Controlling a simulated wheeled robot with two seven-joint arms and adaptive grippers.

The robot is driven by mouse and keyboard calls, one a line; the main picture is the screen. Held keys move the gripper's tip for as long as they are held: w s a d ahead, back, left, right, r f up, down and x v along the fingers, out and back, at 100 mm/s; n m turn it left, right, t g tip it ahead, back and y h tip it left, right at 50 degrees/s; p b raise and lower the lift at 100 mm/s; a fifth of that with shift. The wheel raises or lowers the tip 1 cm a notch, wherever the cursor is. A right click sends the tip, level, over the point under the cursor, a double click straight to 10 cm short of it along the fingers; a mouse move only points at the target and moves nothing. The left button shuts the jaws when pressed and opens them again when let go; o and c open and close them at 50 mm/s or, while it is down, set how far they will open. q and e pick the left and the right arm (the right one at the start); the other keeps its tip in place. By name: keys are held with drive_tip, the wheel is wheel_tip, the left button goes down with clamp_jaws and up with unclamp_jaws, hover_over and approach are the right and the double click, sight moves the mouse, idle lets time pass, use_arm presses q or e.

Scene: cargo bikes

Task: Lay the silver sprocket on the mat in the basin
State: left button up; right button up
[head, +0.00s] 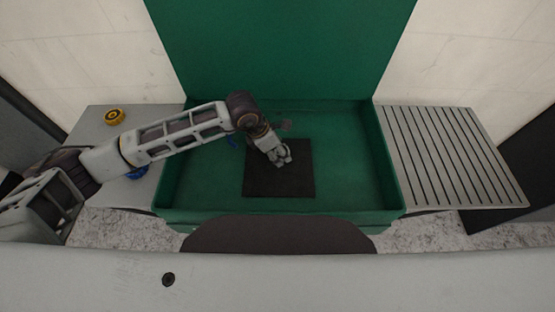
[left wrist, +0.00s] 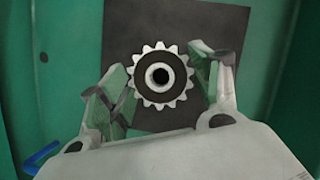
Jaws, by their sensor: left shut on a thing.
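The silver sprocket (left wrist: 147,94) shows in the left wrist view as a toothed ring with a dark face and a round hub with a hole. My left gripper (left wrist: 162,80) has its green-padded fingers on either side of it and is shut on it. In the head view my left gripper (head: 282,157) is over the upper middle of the black mat (head: 278,184), which lies flat in the green basin (head: 352,178). The sprocket is hard to make out there among the fingers. Its height above the mat cannot be told. My right gripper is not in view.
A yellow toothed part (head: 114,116) lies on the grey left-hand surface (head: 96,122). A small blue thing (head: 232,142) is in the basin, left of the mat. The basin's walls and tall green back panel (head: 280,45) bound the space. A slatted grey surface (head: 450,150) on the right is bare.

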use_arm(q)
drive_tip(key=shift+f, duration=1.15)
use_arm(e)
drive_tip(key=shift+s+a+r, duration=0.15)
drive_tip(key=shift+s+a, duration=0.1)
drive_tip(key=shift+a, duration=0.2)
use_arm(q)
drive_tip(key=shift+f+p, duration=0.35)
drive_tip(key=shift+f, duration=1.5)
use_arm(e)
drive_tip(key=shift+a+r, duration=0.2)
use_arm(q)
drive_tip(key=shift+f, duration=0.2)
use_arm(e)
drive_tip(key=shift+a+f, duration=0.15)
